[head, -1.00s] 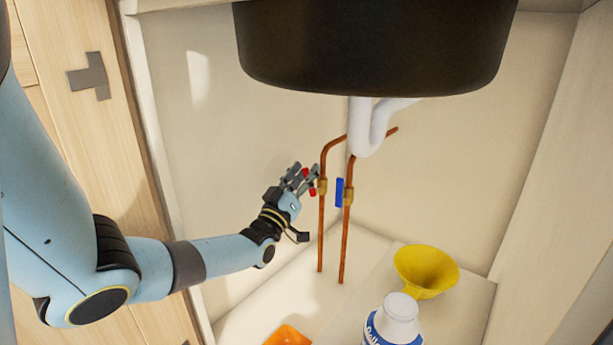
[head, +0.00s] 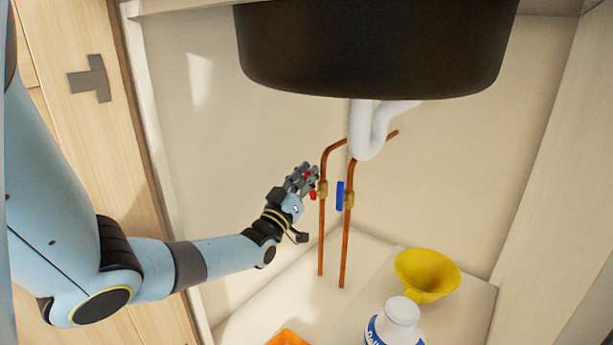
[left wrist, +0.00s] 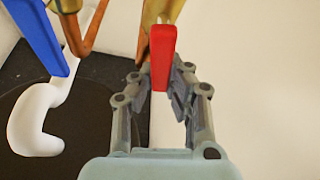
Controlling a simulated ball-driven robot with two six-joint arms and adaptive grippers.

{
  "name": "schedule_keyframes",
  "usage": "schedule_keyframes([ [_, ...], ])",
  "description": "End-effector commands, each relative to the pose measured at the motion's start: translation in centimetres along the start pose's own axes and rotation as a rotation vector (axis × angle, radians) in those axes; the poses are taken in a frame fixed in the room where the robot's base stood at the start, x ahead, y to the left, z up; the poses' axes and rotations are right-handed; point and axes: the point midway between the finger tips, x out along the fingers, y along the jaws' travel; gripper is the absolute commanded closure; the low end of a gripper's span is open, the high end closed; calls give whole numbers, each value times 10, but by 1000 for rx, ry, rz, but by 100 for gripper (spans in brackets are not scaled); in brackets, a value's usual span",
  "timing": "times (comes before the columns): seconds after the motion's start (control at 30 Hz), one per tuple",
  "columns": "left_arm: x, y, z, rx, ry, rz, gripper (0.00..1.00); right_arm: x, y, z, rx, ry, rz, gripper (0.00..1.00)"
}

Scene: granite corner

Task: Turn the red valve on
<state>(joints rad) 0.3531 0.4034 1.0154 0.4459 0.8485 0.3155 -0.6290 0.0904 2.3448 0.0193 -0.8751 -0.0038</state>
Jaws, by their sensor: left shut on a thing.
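The red valve handle (head: 313,195) sits on the left copper pipe (head: 322,235), beside its brass fitting (head: 323,188). My left gripper (head: 311,174) is at the handle and hides part of it in the head view. In the left wrist view the red handle (left wrist: 162,57) stands between the two fingers of my left gripper (left wrist: 162,85), which is shut on it. The handle looks lined up along the pipe, though its exact angle is hard to tell in the head view. My right gripper is not in view.
A blue valve handle (head: 340,195) is close by on the right copper pipe (head: 346,240). The black sink basin (head: 375,50) and white drain trap (head: 368,140) hang above. A yellow funnel (head: 428,275), white bottle (head: 400,320) and orange item (head: 288,338) are below.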

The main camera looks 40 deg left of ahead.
Motion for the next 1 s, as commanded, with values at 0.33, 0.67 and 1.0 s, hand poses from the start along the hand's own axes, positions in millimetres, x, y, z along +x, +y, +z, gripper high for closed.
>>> schedule_keyframes([
  [0.33,-2,16,3,280,-1,116,100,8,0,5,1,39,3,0],
  [0.67,-2,16,3,277,-1,115,67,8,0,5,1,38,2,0],
  [1.0,-1,15,2,262,0,108,62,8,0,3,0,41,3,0],
])
